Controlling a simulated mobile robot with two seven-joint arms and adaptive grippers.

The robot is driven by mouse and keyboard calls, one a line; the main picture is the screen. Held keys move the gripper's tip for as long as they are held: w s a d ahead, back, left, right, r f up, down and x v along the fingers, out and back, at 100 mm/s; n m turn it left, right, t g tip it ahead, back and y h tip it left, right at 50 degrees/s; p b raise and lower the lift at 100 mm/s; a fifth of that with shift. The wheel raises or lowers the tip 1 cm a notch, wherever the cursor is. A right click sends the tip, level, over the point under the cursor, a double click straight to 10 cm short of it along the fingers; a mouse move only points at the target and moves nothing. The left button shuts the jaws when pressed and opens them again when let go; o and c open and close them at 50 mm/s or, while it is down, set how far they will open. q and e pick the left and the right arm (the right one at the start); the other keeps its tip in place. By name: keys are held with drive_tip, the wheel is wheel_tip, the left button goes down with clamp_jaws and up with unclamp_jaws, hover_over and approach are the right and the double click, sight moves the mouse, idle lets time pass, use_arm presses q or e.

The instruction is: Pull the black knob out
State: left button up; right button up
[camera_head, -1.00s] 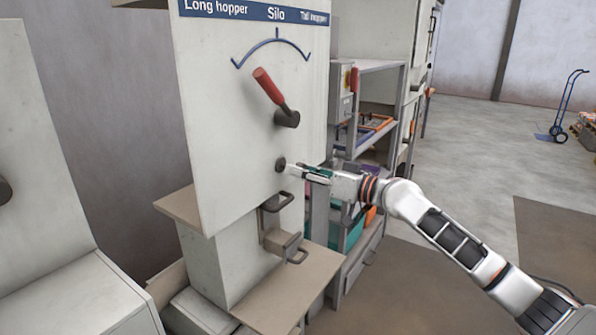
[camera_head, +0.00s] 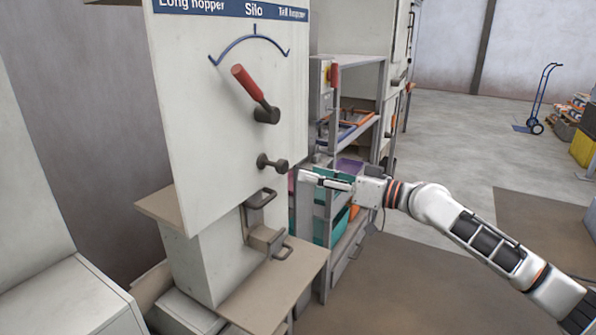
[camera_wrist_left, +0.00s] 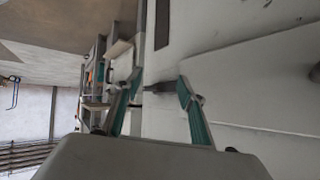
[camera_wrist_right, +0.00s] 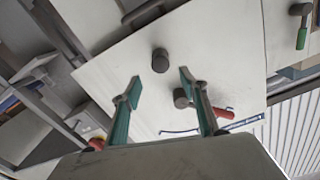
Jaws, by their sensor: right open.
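The black knob (camera_head: 281,164) sits low on the pale panel (camera_head: 215,140) and stands out from it on a visible dark stem. In the right wrist view the round knob (camera_wrist_right: 160,60) lies ahead of the fingertips, between their lines. My right gripper (camera_head: 308,178) is open and empty, to the right of the knob with a gap between them. My left gripper (camera_wrist_left: 159,84) shows only in its own wrist view, with its fingers apart and nothing between them.
A red-handled lever (camera_head: 249,83) is above the knob, tilted up-left under a blue arc scale. A metal handle (camera_head: 261,198) and a tan shelf (camera_head: 270,278) are below. A grey rack (camera_head: 350,190) with bins stands behind my right arm. Open floor lies farther right.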

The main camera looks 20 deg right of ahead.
drive_tip(key=shift+v, duration=1.35)
